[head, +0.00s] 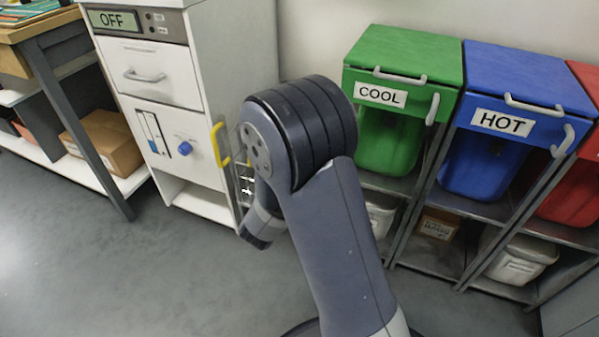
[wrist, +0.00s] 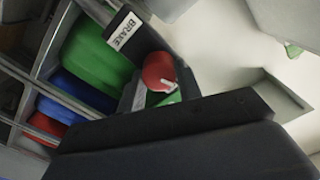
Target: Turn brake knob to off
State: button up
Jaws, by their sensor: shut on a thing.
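The red brake knob (wrist: 157,70) shows in the wrist view, just past the dark body of my gripper. It has a white pointer mark at its lower right edge, beside a green patch (wrist: 168,99). A white BRAKE label (wrist: 122,30) sits above left of it. My gripper (wrist: 160,82) is shut on the knob; its body fills the lower part of the wrist view and hides the fingertips' contact. In the head view my arm hides the knob and most of the gripper. A cabinet display (head: 112,20) reads OFF there.
Green COOL (head: 405,55), blue HOT (head: 525,75) and red bins (head: 575,190) stand right. Floor is clear at left front.

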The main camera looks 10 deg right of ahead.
jog(key=m+b, duration=0.1)
jog(key=m, duration=0.5)
jog(key=m+b, duration=0.1)
jog(key=m, duration=0.5)
jog(key=shift+d+f+m, duration=0.1)
jog(key=shift+f+m, duration=0.1)
jog(key=shift+m, duration=0.1)
dwell(0.4)
jog(key=o, duration=1)
jog(key=shift+s, duration=0.1)
jog(key=p+v, duration=0.2)
jog(key=v, duration=0.8)
jog(key=shift+s+a, duration=0.25)
jog(key=shift+s, duration=0.05)
